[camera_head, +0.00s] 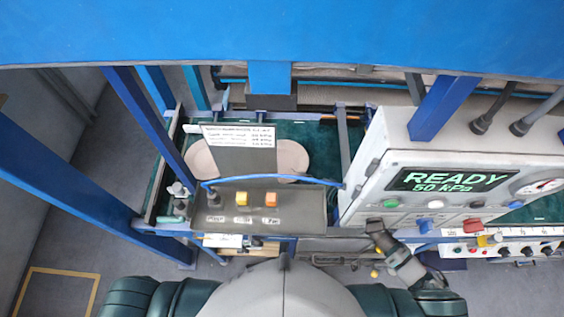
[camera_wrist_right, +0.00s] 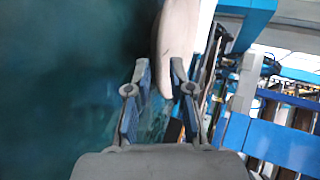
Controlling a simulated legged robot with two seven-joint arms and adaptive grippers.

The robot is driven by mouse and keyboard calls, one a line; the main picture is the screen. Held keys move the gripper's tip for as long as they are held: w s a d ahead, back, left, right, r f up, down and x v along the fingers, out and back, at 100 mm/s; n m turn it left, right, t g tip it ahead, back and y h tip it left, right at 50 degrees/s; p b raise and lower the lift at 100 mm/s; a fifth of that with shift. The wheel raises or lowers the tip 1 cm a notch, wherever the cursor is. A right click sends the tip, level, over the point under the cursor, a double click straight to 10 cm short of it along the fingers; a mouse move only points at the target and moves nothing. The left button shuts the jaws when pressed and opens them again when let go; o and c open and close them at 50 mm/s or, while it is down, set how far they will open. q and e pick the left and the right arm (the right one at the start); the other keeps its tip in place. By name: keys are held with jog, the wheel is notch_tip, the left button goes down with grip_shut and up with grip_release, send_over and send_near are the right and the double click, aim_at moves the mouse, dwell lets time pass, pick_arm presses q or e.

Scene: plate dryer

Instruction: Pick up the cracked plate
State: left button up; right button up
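Two pale round plates lie on a dark green surface in the head view, a left plate (camera_head: 201,160) and a right plate (camera_head: 293,158). The upright sign hides part of them. I cannot make out a crack on either. In the right wrist view my right gripper (camera_wrist_right: 160,75) is open over the green surface. A pale plate (camera_wrist_right: 178,30) reaches down from the top edge to its fingertips, close to the right finger; I cannot tell whether they touch. In the head view my right arm reaches up to the control box, and its gripper is hidden. My left gripper is not in view.
A sign (camera_head: 239,150) and a button console (camera_head: 265,212) stand in front of the green bed (camera_head: 325,150). A white control box (camera_head: 365,190) reading "READY 50 kPa" stands at right. Blue posts (camera_head: 75,190) frame the left, and a blue beam (camera_head: 270,35) crosses the top.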

jog(key=shift+x, duration=1.15)
jog(key=shift+w+d+f, duration=0.15)
jog(key=shift+w+f, duration=0.1)
jog(key=shift+w, duration=0.05)
jog(key=shift+d, duration=0.2)
grip_shut()
jog(key=shift+a, duration=0.4)
